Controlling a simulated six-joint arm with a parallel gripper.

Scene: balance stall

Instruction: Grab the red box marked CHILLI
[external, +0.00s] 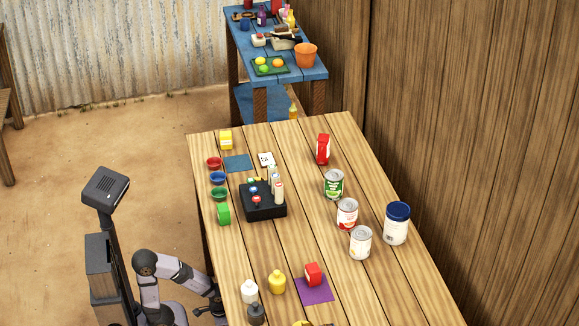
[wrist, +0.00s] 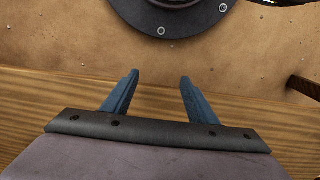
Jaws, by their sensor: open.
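The other, taller red box (external: 323,148) stands at the far right of the table. My gripper (external: 216,308) is low at the table's near left edge, well apart from both boxes. In the wrist view my gripper (wrist: 159,76) is open and empty, over the wooden table edge and the sandy floor. Neither box shows in the wrist view.
A white bottle (external: 249,291), a yellow bottle (external: 277,281) and a dark bottle (external: 256,313) stand between my gripper and the purple mat. Several cans and a blue-lidded tub (external: 397,223) stand at right. A black caddy (external: 265,206) is mid-table.

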